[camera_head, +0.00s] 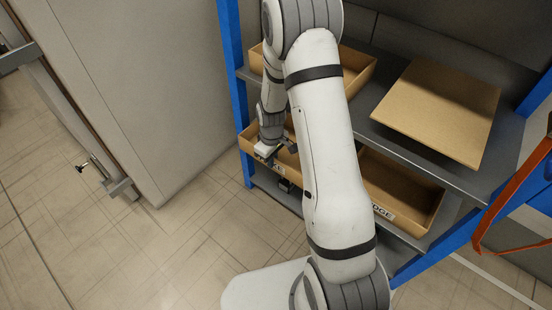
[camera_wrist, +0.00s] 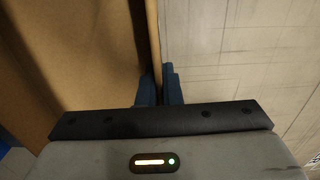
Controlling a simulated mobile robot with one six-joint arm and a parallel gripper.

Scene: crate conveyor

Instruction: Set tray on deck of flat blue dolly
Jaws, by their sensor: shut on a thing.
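My gripper (camera_head: 281,149) is at the front of the blue-posted rack's middle shelf. It is shut on the front wall of a tan open tray (camera_head: 250,137). In the wrist view my gripper (camera_wrist: 159,88) has one dark blue finger on each side of the thin tray wall (camera_wrist: 153,35). The tray's inside lies to the left of the wall, with tiled floor to the right. My arm hides much of the tray in the head view. No flat blue dolly can be made out in either view.
Another tan tray (camera_head: 400,197) stands right on the same shelf (camera_head: 452,210). The shelf above holds an open tray (camera_head: 362,73) and a flat tan box (camera_head: 440,105). A blue post (camera_head: 232,40) is close to my gripper. An orange strap (camera_head: 508,190) hangs right. Floor (camera_head: 190,230) is clear.

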